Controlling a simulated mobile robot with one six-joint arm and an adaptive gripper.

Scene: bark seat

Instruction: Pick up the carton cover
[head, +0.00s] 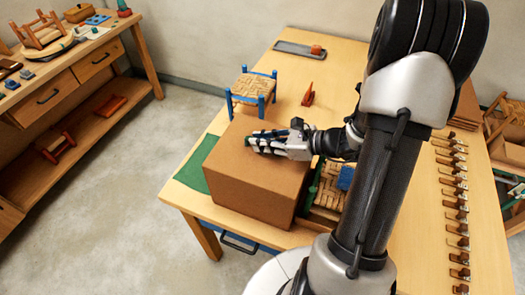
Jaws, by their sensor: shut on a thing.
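The carton cover (252,190) is a plain brown box shape near the table's front left corner. Its top and front faces show; its underside and anything beneath it are hidden. My gripper (262,143) reaches in from the right over the cover's top, near its back edge, and is shut on the cover. The fingers hide the exact contact. I cannot tell whether the cover rests on the table or is slightly raised.
A blue stool with a woven seat (254,90) stands behind the cover on the wooden table (400,225). A green mat (193,172) lies left of it. A woven piece (328,197) sits close on its right. Hardware (457,215) lines the right side.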

